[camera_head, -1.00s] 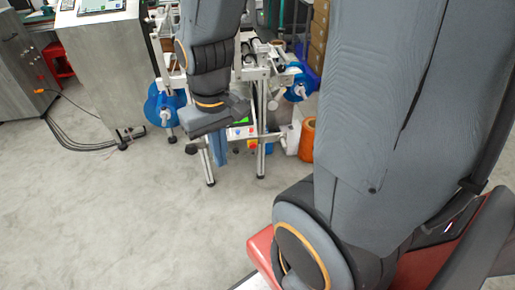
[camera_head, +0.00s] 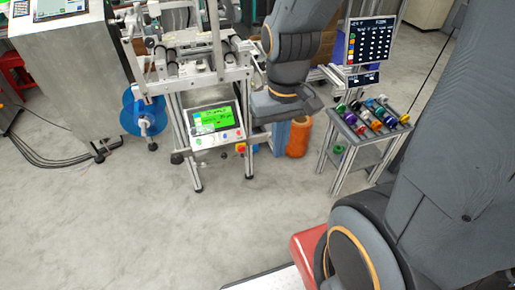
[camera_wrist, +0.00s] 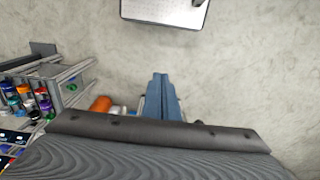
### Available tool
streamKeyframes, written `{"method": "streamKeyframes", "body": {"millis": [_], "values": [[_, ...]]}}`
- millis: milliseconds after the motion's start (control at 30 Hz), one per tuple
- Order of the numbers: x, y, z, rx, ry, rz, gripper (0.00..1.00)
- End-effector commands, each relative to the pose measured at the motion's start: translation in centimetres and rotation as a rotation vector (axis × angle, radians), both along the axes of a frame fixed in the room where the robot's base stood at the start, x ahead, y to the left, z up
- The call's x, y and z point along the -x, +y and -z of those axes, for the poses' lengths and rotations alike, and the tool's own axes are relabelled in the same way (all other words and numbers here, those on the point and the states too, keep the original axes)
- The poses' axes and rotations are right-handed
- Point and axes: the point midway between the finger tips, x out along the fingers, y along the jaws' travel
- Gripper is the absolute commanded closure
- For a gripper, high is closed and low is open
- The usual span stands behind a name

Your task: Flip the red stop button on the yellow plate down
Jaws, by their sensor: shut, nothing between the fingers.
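The red stop button on its yellow plate (camera_head: 240,149) is small in the head view, at the lower right front of the machine, just right of the green-lit control panel (camera_head: 214,124). Whether the button is up or down is too small to tell. My gripper (camera_head: 279,150) hangs to the right of the button, with blue fingers pointing down, apart from it in the picture. In the wrist view my gripper (camera_wrist: 160,78) has its fingers together, empty, over the floor. The button does not show there.
A blue reel (camera_head: 143,112) is left of the machine beside a grey cabinet (camera_head: 75,85). An orange spool (camera_head: 300,136) stands behind my gripper. A small rack (camera_head: 348,165) with coloured rolls and a screen (camera_head: 371,42) stands right.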

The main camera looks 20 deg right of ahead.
Motion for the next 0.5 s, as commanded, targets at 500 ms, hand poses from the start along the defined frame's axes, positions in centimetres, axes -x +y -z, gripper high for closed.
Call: {"method": "streamKeyframes", "body": {"millis": [500], "values": [[-7.7, -4.1, 5.2, 0.101, -0.113, -0.225, 1.0]]}}
